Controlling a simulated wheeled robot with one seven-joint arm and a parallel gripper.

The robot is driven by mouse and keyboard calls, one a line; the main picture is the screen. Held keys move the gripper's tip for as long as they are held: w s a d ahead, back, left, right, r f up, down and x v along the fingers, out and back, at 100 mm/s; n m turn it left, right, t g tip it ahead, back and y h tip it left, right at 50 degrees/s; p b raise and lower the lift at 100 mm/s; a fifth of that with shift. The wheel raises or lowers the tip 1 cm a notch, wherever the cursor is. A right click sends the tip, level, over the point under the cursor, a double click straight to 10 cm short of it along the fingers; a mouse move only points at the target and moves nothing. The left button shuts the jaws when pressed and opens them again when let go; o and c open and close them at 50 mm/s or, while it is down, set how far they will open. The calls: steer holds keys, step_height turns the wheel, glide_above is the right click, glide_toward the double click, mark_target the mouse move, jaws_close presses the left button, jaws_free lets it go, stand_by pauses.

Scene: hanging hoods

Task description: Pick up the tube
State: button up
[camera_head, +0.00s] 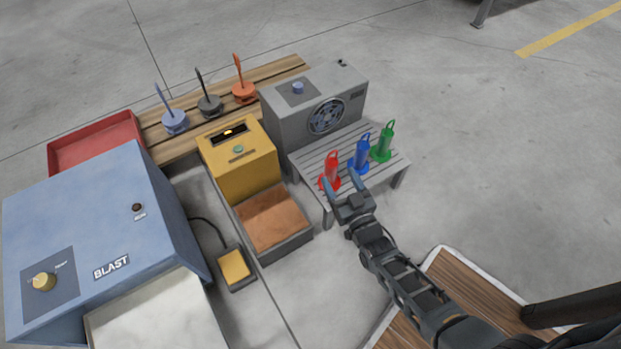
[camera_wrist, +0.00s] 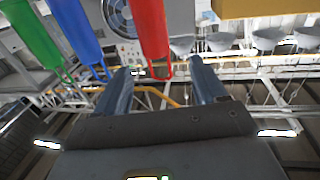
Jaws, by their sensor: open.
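Three tubes with loop tops and round bases stand upright on a grey slatted stand (camera_head: 350,150): a red tube (camera_head: 332,166), a blue tube (camera_head: 361,153) and a green tube (camera_head: 386,141). My gripper (camera_head: 342,181) is open at the stand's front edge, close to the red tube, and partly covers its base area. In the wrist view, my gripper (camera_wrist: 162,72) has its fingers apart, with the loop end of the red tube (camera_wrist: 148,28) between them in the picture. The blue tube (camera_wrist: 77,30) and green tube (camera_wrist: 31,35) are to the left. Contact cannot be told.
A grey fan box (camera_head: 285,115) stands behind the stand. A yellow machine (camera_head: 235,170) with a brown-topped block (camera_head: 272,220) is to the left. Further left are a blue BLAST cabinet (camera_head: 85,225), a red tray (camera_head: 97,143) and a yellow pedal (camera_head: 235,267). Floor right of the stand is clear.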

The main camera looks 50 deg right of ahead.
steer(key=shift+w+d+f, duration=0.2)
steer(key=shift+w, duration=0.25)
steer(key=shift+w+d+f, duration=0.2)
steer(key=shift+w, duration=0.2)
steer(key=shift+d+b+x, duration=0.1)
steer(key=shift+b+x, duration=0.6)
steer(key=shift+x, duration=1.05)
steer(key=shift+d+b+x, duration=0.15)
steer(key=shift+b+x, duration=0.55)
steer(key=shift+x, duration=1)
steer(key=shift+s, duration=0.1)
steer(key=shift+c, duration=0.5)
jaws_close()
